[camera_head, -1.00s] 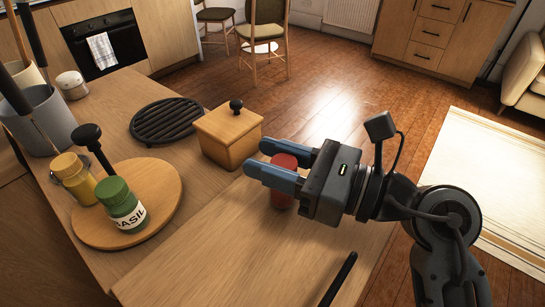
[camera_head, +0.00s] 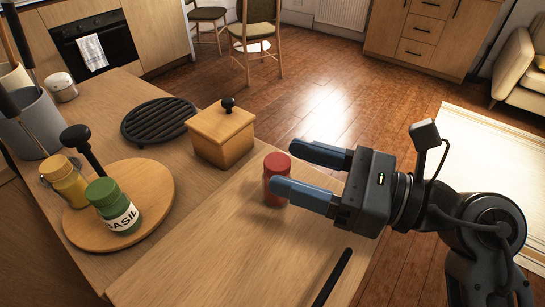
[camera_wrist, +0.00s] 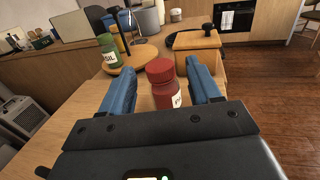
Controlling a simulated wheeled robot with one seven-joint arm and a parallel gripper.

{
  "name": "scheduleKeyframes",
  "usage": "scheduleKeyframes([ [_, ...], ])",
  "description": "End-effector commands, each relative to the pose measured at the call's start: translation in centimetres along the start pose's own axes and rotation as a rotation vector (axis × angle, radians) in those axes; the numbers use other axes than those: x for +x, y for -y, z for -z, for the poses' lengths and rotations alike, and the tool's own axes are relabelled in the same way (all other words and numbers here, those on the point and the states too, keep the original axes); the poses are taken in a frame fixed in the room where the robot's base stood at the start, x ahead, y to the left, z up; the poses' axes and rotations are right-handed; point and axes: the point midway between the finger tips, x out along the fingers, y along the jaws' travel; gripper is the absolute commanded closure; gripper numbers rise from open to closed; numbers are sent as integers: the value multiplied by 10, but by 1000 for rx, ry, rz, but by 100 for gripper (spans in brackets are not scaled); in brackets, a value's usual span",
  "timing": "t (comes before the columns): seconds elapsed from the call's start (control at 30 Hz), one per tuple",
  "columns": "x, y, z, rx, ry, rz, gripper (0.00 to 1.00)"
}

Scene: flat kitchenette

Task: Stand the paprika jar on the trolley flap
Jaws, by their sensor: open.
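The paprika jar (camera_head: 276,164) is red with a red lid and stands upright on the trolley flap (camera_head: 215,245), the pale wooden panel at the front, near its far edge. In the wrist view the jar (camera_wrist: 161,75) shows between the blue fingers, with part of its white label visible. My gripper (camera_head: 286,168) is open and level, with its fingertips by the jar. In the head view the near fingertip hides part of the jar's side. No finger clearly presses on it.
A wooden box with a black knob (camera_head: 222,138) stands just behind the jar. A round board (camera_head: 150,215) at left holds a green basil jar (camera_head: 112,206) and a yellow-lidded jar (camera_head: 65,180). A black trivet (camera_head: 158,120) lies behind. The flap's front is largely clear.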

Motion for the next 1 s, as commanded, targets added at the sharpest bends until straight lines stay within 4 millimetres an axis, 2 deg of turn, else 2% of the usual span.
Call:
scheduleKeyframes([
  [0.1,-27,1,1,0,-2,4,38],
  [0.3,-57,1,1,0,-1,3,38],
  [0.5,-68,0,0,0,0,-1,38],
  [0.77,-70,-1,0,6,3,-2,38],
  [0.87,-76,-8,1,60,25,-5,38],
  [1.0,-97,-32,2,272,117,-15,38],
])
